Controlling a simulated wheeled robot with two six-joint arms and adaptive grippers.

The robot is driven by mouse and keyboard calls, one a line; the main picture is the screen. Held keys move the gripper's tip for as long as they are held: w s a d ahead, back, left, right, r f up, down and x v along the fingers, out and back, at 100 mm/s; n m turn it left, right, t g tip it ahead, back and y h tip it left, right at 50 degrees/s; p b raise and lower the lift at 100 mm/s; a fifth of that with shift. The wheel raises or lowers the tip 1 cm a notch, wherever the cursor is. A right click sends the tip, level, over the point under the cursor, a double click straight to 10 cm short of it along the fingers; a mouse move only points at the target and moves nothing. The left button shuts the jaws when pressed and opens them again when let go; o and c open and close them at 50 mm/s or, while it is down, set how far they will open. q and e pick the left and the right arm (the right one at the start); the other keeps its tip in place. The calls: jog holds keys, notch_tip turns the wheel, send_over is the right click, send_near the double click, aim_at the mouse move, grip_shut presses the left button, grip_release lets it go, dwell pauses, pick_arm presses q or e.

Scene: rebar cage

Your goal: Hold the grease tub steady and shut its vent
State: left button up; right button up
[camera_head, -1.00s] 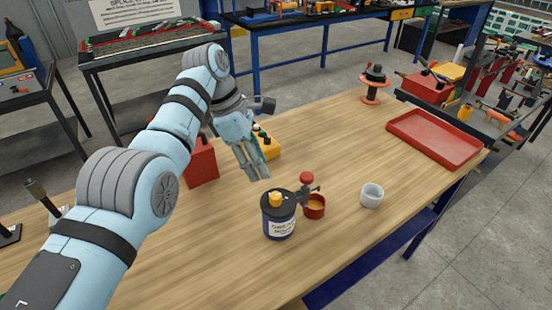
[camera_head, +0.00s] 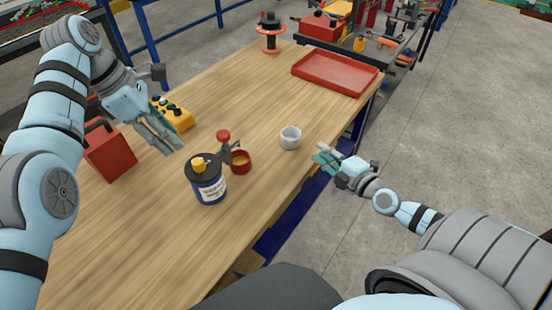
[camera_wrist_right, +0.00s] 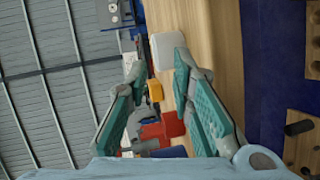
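The grease tub (camera_head: 209,190) is a dark blue can with a white label, upright on the wooden table. A yellow piece (camera_head: 198,161), probably the vent, stands on its black lid; I cannot tell if it is open or shut. My left gripper (camera_head: 172,150) is open and empty, above the table behind and left of the tub, apart from it. My right gripper (camera_head: 322,156) is open and empty, off the table's right edge, well right of the tub. Its two spread fingers also show in the right wrist view (camera_wrist_right: 160,75). I do not make out the tub there.
A red cup (camera_head: 241,165) and a red-knobbed metal piece (camera_head: 224,144) stand close beside the tub. A white cup (camera_head: 290,140) stands right of them. A red box (camera_head: 108,155) and yellow button box (camera_head: 173,115) are left. A red tray (camera_head: 335,73) lies behind. The front table is clear.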

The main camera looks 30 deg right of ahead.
jog(key=a+r+n+y, duration=0.3)
jog(key=a+r, duration=0.2)
jog(key=a, duration=0.1)
jog(key=n+y, duration=0.2)
jog(key=y, duration=0.2)
send_near(227, 131)
jog(key=shift+t, duration=0.4)
jog(key=x, duration=0.3)
jog(key=f+x, duration=0.1)
jog(key=x, duration=0.6)
jog(key=shift+a+f, duration=0.15)
jog(key=shift+a, duration=0.05)
grip_shut()
